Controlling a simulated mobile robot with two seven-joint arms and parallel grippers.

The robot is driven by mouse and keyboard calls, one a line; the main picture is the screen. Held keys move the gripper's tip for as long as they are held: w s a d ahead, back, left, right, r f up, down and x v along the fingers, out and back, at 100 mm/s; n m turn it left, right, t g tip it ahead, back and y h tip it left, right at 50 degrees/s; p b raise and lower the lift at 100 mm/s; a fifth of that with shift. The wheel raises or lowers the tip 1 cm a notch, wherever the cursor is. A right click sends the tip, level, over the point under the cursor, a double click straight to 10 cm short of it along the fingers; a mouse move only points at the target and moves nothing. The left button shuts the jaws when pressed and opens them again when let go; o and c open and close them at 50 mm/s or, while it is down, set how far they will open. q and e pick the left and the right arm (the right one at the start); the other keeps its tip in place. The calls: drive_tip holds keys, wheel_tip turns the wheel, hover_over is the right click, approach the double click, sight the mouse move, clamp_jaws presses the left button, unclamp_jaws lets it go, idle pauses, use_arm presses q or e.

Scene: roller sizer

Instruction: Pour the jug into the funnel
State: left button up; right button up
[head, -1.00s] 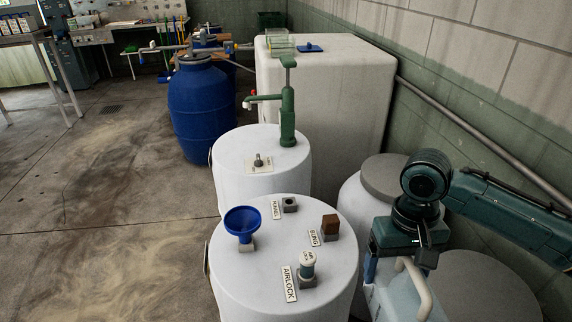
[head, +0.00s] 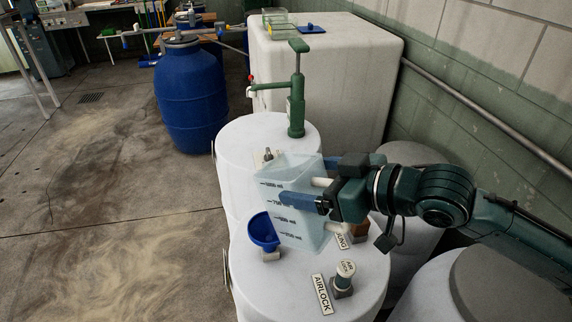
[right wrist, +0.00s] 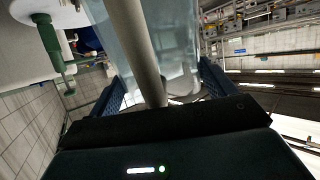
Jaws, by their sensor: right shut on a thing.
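The jug (head: 290,217) is translucent pale blue with dark millilitre marks and a white handle. My right gripper (head: 322,201) is shut on the jug's handle and holds it above the front white drum (head: 375,268). In the right wrist view the handle (right wrist: 138,45) runs between the fingers, with the clear jug wall (right wrist: 178,40) behind. The blue funnel (head: 263,230) stands on the drum at the jug's lower left, partly covered by the jug in the head view. The jug looks slightly tilted. No stream shows. My left gripper is out of view.
The drum also carries the airlock (head: 345,273) with its label and a brown bung (head: 359,231) mostly behind my gripper. A green hand pump (head: 297,95) stands on the drum behind. A wall with a pipe (head: 480,130) bounds the right. Floor on the left is clear.

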drive_tip(key=shift+w+a+r, duration=0.1)
drive_tip(key=shift+a, duration=0.3)
drive_tip(key=f+t+y+b, duration=0.1)
drive_tip(key=b, duration=0.1)
drive_tip(key=shift+y+b, duration=0.3)
drive_tip(key=b, duration=0.3)
drive_tip(key=shift+y, duration=0.4)
drive_tip(key=b, duration=0.2)
drive_tip(key=shift+t+y+b, duration=0.3)
drive_tip(key=shift+t, duration=0.1)
drive_tip(key=shift+w+r+y+b, duration=0.1)
drive_tip(key=shift+r+y+b, duration=0.2)
drive_tip(key=shift+b, duration=0.35)
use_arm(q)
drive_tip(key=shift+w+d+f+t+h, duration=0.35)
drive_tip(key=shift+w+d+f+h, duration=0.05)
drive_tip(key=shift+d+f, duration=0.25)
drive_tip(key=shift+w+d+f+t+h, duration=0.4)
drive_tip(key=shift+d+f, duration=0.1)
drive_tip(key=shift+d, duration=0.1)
use_arm(e)
drive_tip(key=shift+r, duration=0.1)
